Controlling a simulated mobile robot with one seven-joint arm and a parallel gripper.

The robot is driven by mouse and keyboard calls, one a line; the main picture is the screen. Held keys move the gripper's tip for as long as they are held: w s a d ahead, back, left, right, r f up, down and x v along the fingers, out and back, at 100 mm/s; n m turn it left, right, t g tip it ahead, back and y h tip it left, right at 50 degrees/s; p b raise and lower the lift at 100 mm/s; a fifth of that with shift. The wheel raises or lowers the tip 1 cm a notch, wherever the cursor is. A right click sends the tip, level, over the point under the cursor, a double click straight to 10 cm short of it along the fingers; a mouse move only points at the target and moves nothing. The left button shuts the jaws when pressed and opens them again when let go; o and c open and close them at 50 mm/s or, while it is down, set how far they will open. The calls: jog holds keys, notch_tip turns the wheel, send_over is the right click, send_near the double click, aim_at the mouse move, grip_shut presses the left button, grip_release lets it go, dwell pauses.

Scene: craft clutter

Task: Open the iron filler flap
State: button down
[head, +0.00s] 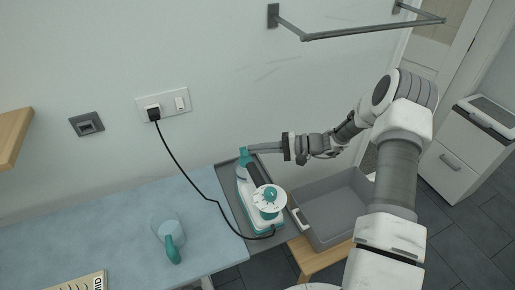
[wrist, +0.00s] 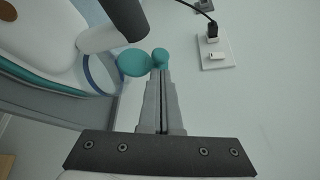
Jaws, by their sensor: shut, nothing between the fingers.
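In the wrist view the flap (wrist: 134,63) is a teal disc beside a small teal knob (wrist: 160,57). My gripper (head: 251,149) is shut and empty, its fingertips right at the flap. In the wrist view the fingertips (wrist: 160,72) overlap the knob and disc; I cannot tell whether they touch or how far the flap is raised.
A black cord runs from the iron to the wall socket (head: 152,107). A grey bin (head: 335,215) stands to the right of the iron. A metal rail (head: 370,30) is on the wall above.

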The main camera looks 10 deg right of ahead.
aim_at(246, 154)
jog(key=shift+s+d+n+t+y+b, duration=0.25)
jog(key=shift+s+n+y+b, duration=0.35)
jog(key=shift+b, duration=1.05)
jog(key=shift+w+f+b, duration=0.1)
jog(key=shift+b, duration=0.2)
jog(key=n+b, duration=0.1)
jog(key=b, duration=0.1)
jog(key=s+n+y+b, duration=0.1)
jog(key=b, duration=0.1)
jog(key=s+n+b, duration=0.1)
jog(key=b, duration=0.1)
jog(key=shift+d+f+n+t+y, duration=0.1)
jog(key=shift+d+n+t+y, duration=0.2)
jog(key=shift+y, duration=0.1)
jog(key=shift+s+b, duration=0.2)
jog(key=shift+b, duration=0.15)
jog(key=shift+s, duration=0.15)
